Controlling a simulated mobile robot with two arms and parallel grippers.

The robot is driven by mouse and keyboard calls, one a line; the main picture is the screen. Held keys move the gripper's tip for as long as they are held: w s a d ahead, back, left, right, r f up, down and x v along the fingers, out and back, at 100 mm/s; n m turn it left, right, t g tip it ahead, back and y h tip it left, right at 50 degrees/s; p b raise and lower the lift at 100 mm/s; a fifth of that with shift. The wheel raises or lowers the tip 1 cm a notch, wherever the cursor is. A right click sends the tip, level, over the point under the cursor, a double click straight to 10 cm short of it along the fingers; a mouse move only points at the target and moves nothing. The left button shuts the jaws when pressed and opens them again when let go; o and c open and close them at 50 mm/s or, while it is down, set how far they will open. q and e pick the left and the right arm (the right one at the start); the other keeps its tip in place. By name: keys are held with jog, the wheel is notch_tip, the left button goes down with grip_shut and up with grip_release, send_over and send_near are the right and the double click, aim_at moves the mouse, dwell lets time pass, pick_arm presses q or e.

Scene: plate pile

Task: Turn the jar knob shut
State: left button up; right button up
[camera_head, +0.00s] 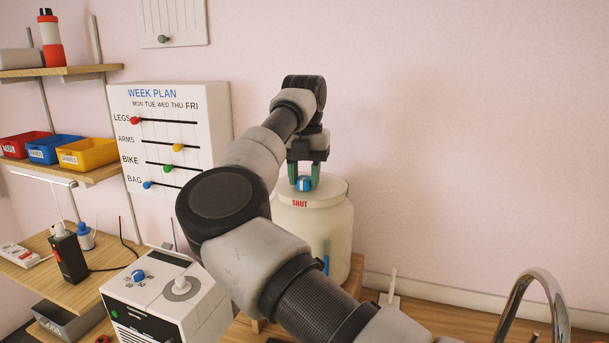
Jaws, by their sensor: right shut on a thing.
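A cream jar (335,238) stands upright on a wooden surface against the pink wall. Its lid (331,190) has a blue knob (304,185) with a white mark on top, and the red word SHUT (300,203) below it on the rim. My right gripper (304,178) reaches down from above and is shut on the knob, one green fingertip at each side. My right arm crosses the middle of the view and hides the left part of the jar. My left gripper is not in view.
A white week plan board (215,120) with sliders stands behind my arm. A white box (155,305) with a blue knob is at the lower left. Shelves with red, blue and yellow bins (88,153) are at the far left. A chrome tap (545,285) is at the lower right.

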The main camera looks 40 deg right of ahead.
aim_at(304, 177)
jog(key=o, duration=0.9)
jog(key=shift+r, duration=0.1)
notch_tip(304, 177, up, 11)
jog(key=shift+f, duration=0.1)
dwell(0.3)
